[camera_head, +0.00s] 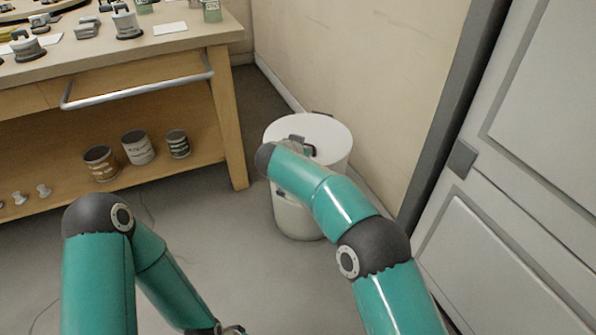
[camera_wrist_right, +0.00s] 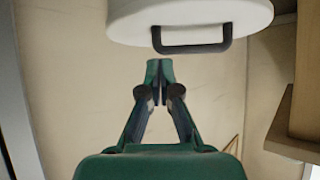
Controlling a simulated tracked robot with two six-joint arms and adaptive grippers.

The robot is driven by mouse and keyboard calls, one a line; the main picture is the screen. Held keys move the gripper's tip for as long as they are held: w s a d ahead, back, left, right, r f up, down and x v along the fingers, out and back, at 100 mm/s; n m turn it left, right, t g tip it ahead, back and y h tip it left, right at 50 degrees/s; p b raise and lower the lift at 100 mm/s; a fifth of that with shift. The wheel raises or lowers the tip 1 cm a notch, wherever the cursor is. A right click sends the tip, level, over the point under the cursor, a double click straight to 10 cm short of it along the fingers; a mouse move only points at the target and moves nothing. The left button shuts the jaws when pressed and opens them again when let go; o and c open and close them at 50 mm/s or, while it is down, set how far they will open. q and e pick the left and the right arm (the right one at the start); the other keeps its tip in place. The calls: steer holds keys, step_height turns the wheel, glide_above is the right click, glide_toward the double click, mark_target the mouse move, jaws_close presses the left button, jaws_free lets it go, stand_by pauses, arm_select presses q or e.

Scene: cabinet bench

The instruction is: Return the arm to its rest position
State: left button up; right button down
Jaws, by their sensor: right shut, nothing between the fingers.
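My right arm reaches out over the white bin (camera_head: 335,130) in the head view, and its far end hides part of the bin. In the right wrist view my right gripper (camera_wrist_right: 160,64) is shut, its fingertips together with nothing between them. The fingertips point toward the white round lid (camera_wrist_right: 190,18) with its black handle (camera_wrist_right: 192,48), and a small gap shows between fingertips and handle. My left arm is folded down at the lower left of the head view. Only a bit of my left gripper (camera_head: 232,330) shows at the bottom edge.
A wooden bench (camera_head: 130,65) with a metal rail (camera_head: 140,92) stands at the left. Several cans (camera_head: 138,147) sit on its lower shelf. A grey panelled door (camera_head: 515,200) is close on the right. The floor between bench and bin is clear.

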steer(key=s+a+f, duration=0.1)
steer(key=s+f, duration=0.1)
steer(key=s, duration=0.2)
steer(key=m+h+p, duration=0.1)
glide_toward(328, 166)
steer(key=w+d, duration=0.2)
steer(key=d, duration=0.1)
steer(key=s+d+f+m+g+h+p, duration=0.1)
steer(key=s+d+f+m+g+p, duration=0.2)
steer(key=d+f, duration=0.45)
steer(key=s+d+f+g+y, duration=0.1)
steer(key=s+d+f+g, duration=0.3)
steer(key=s+d+f, duration=0.35)
steer(key=s+f+n+g+y+p, duration=0.1)
steer(key=s+f+g+y, duration=0.15)
steer(key=s, duration=0.65)
steer(key=s+f+g+y+p, duration=0.15)
steer(key=s+f, duration=0.25)
steer(key=s, duration=0.5)
steer(key=s+a+r+n+y, duration=0.1)
steer(key=s+a+y, duration=0.15)
steer(key=s, duration=0.55)
steer(key=s+a+r+n+y, duration=0.1)
steer(key=s+a+y, duration=0.1)
steer(key=s+a, duration=0.35)
step_height(328, 166, up, 38)
steer(key=d+n+p, duration=0.2)
steer(key=p, duration=3.6)
steer(key=shift+w+n+t, duration=0.3)
steer(key=shift+t, duration=0.1)
